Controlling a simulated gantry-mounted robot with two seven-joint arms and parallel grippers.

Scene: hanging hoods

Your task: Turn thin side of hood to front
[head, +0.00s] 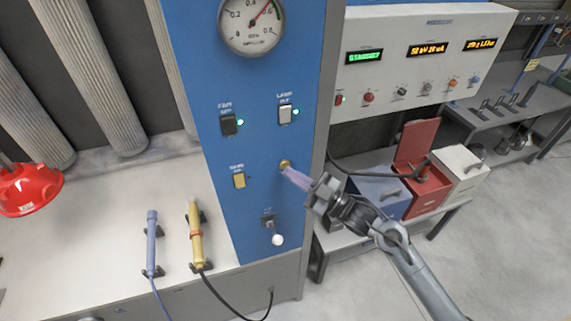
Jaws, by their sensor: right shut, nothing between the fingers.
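A red rounded hood-like thing (30,190) hangs at the left edge, partly cut off; I cannot tell which of its sides is thin. My right gripper (297,180) is in front of the blue panel (265,190), far to the right of the red hood. It is shut and empty. A pale purple tapered piece shows at its end, close to a brass fitting on the panel; I cannot tell whether they touch. My left gripper is not in view.
The panel has a gauge (251,22), switches and a white-knobbed lever (277,239). Boxes, one red and open (426,188), stand at right.

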